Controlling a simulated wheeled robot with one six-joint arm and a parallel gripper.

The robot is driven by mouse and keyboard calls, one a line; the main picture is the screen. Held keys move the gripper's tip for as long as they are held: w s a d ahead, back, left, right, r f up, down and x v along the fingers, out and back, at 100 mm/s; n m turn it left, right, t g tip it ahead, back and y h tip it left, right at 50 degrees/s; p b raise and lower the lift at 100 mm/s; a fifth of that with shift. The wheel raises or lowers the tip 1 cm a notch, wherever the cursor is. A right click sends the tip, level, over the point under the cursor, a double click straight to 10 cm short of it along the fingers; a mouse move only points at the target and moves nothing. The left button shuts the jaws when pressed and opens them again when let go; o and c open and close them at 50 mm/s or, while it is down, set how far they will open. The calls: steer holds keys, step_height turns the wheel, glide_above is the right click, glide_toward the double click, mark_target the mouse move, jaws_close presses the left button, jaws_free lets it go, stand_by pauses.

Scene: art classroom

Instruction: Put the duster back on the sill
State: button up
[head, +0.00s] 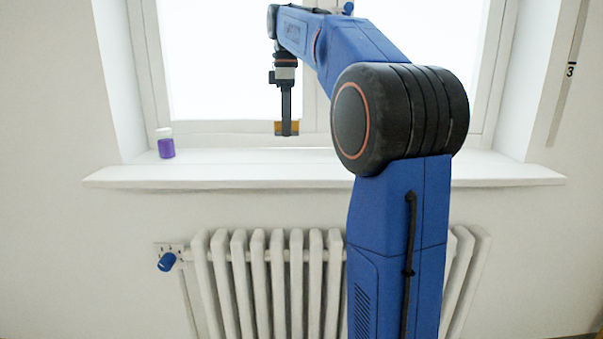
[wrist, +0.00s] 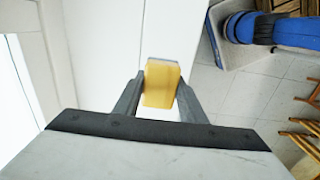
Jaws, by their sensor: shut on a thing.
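The duster (wrist: 161,84) is a yellow block held between the two fingers of my gripper (wrist: 160,95) in the wrist view. In the head view the duster (head: 279,128) shows as a small brown-orange block at the lower end of my gripper (head: 287,130). My gripper points down over the white window sill (head: 230,172) and is shut on the duster. The duster appears a little above the sill; the head view does not clearly show whether it touches.
A jar with purple contents (head: 166,143) stands on the sill at the left. The window (head: 225,60) is behind my gripper. A white radiator (head: 265,280) with a blue valve knob (head: 167,262) is below the sill. The sill between jar and gripper is clear.

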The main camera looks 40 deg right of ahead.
glide_above(289, 169)
step_height(289, 169, down, 5)
steer(key=shift+s+r, duration=0.1)
steer(key=shift+f, duration=2.5)
steer(key=o, duration=1.2)
steer(key=shift+f, duration=0.1)
step_height(289, 169, up, 12)
steer(key=shift+r, duration=0.1)
